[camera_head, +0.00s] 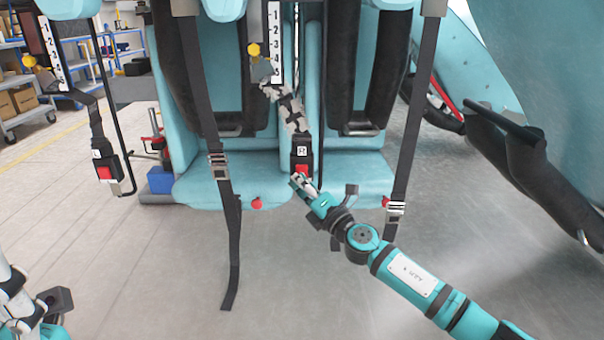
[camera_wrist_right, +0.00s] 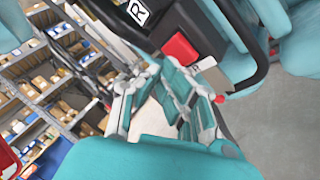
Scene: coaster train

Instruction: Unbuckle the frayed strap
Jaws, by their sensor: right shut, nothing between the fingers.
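The frayed strap (camera_head: 290,108), with pale worn patches on black webbing, hangs between the two seats from a strap mount by a numbered scale. Its lower end meets a black buckle (camera_head: 302,146) with a white label and a red button (camera_head: 302,169). The wrist view also shows a black buckle body (camera_wrist_right: 205,30) with its red button (camera_wrist_right: 180,51). My right gripper (camera_head: 297,181) is shut and empty, its tips just below the red button; I cannot tell whether they touch it. My left gripper (camera_head: 42,308) is partly in view at the lower left; its fingers are unclear.
Two plain black straps with metal adjusters (camera_head: 218,166) (camera_head: 396,209) hang on either side. Another red-button buckle (camera_head: 106,172) hangs at the left. Teal seats (camera_head: 230,180) with black restraints stand behind. Shelves (camera_head: 30,70) are at the back left. Open floor lies in front.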

